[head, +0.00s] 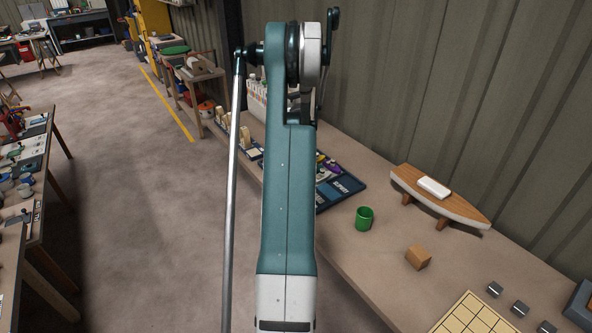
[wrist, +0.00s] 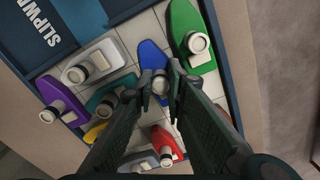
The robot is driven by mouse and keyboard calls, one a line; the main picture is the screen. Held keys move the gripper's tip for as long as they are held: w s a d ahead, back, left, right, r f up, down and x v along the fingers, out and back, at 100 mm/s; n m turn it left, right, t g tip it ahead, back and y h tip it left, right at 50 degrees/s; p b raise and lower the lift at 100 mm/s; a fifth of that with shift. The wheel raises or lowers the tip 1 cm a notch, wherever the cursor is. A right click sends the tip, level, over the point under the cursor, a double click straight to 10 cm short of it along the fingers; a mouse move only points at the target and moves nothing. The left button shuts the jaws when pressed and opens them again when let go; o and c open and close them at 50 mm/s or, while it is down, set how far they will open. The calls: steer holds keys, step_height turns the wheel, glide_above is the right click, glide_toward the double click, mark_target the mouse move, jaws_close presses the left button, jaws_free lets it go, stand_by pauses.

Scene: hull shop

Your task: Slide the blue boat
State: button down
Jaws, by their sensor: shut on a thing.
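The blue boat (wrist: 151,53) lies on the light tiled floor of a dark blue tray (wrist: 52,64) in the wrist view. My gripper (wrist: 161,84) is shut on the blue boat at its raised round post, with a finger on each side. The rear of the blue boat is hidden by the fingers. A green boat (wrist: 185,20) lies close to its right. A teal boat (wrist: 105,99) and a white boat (wrist: 104,56) lie to its left. In the head view the tray (head: 342,189) shows partly behind my arm, and my gripper is hidden there.
A purple boat (wrist: 57,95), a red boat (wrist: 162,139) and a yellow boat (wrist: 94,132) share the tray. On the bench stand a green mug (head: 364,218), a wooden block (head: 418,258) and a wooden model hull (head: 450,204). A corrugated wall (head: 430,80) runs behind.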

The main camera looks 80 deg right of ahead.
steer(key=shift+s+a, duration=1.2)
steer(key=shift+a, duration=0.05)
steer(key=c, duration=2.3)
jaws_free()
steer(key=shift+s, duration=0.1)
steer(key=shift+r, duration=0.7)
step_height(320, 180, up, 11)
steer(key=shift+f, duration=0.2)
